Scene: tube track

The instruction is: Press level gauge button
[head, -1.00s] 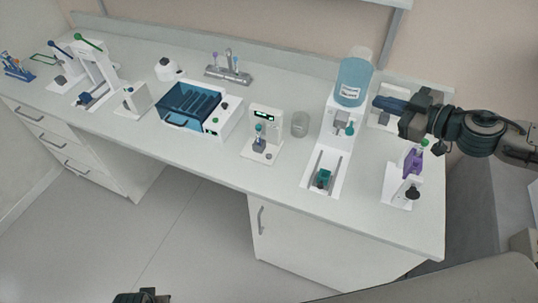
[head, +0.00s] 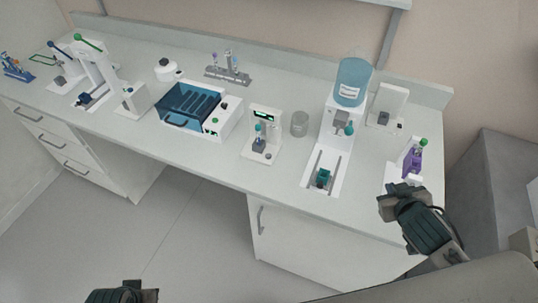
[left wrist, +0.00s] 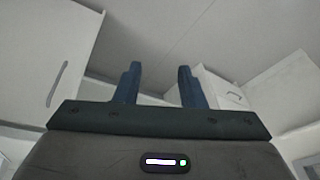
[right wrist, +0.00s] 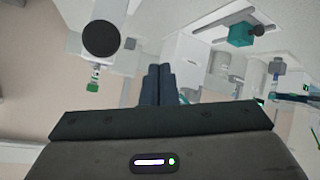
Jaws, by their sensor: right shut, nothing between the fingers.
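No label in view names the level gauge. At the right end of the bench, a small white stand (head: 390,178) holds a purple part (head: 412,160) and a green knob (head: 423,142). My right gripper (head: 396,190) is shut and empty in front of this stand and hides its lower part. In the right wrist view a round black knob (right wrist: 101,39) shows left of my closed fingers (right wrist: 157,84), apart from them. Behind is a white upright panel (head: 390,100) with a grey block and a dark button (head: 399,126). My left gripper (left wrist: 158,85) is open and empty, low at the front.
A white dispenser with a blue bottle (head: 353,82) and a green block (head: 322,177) stands left of the purple-part stand. A display device (head: 264,120), a glass (head: 299,124) and a blue-lidded box (head: 190,103) stand further left. The bench front edge is below my right gripper.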

